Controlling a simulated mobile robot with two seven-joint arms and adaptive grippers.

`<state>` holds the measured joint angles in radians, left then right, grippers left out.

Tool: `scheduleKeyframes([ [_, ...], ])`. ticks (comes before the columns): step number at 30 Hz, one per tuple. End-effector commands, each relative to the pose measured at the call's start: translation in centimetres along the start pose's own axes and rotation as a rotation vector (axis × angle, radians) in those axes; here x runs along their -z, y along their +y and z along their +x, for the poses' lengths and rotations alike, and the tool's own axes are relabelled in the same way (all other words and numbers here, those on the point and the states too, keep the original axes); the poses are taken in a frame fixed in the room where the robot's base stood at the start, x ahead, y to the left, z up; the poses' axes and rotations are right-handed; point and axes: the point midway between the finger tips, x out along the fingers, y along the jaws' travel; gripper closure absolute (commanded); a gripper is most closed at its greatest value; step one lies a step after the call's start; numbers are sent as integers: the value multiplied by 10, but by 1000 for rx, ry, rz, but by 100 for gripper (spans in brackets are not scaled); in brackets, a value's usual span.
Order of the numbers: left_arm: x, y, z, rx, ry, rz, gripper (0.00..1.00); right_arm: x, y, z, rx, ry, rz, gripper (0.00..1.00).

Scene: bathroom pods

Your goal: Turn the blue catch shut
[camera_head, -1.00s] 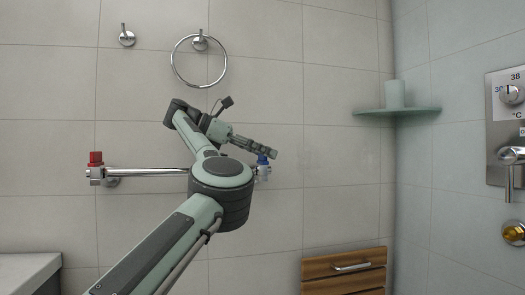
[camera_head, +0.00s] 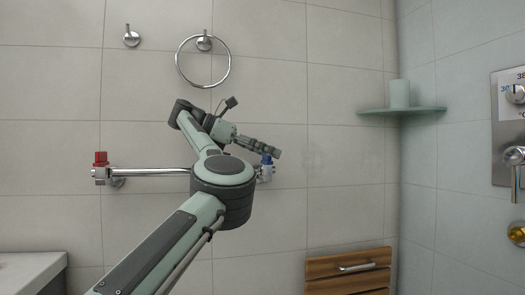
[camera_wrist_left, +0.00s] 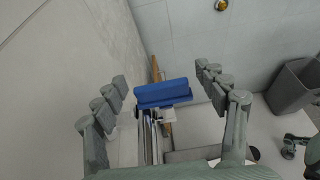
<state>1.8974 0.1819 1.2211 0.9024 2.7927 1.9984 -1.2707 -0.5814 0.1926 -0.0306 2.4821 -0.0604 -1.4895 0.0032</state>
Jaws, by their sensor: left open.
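The blue catch (camera_head: 266,160) sits at the right end of a chrome rail on the tiled wall. In the left wrist view the blue catch (camera_wrist_left: 163,93) shows as a wide blue bar on a pale mount above the rail. My left gripper (camera_head: 277,153) is at the catch in the head view and partly covers it. In the left wrist view my left gripper (camera_wrist_left: 161,80) is open, with one finger on each side of the blue bar and a gap on both sides. My right gripper is in neither view.
A red catch (camera_head: 100,159) is at the left end of the chrome rail (camera_head: 150,172). A towel ring (camera_head: 203,62) and a hook (camera_head: 131,37) are above. A corner shelf (camera_head: 402,111) holds a cup (camera_head: 399,93). A wooden slatted panel (camera_head: 347,277) is below right.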

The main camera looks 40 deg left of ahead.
Motion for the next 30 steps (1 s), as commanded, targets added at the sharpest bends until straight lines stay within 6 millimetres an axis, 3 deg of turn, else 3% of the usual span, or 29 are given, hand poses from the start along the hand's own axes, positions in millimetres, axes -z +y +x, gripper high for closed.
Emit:
scheduleKeyframes([
  [9,-3,0,-31,-1,-10,2,28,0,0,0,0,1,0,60],
  [15,-2,0,-77,-2,-7,1,28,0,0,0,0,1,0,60],
  [21,-1,0,-108,0,-4,1,28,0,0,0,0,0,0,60],
  [30,0,0,-120,1,0,0,28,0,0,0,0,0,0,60],
])
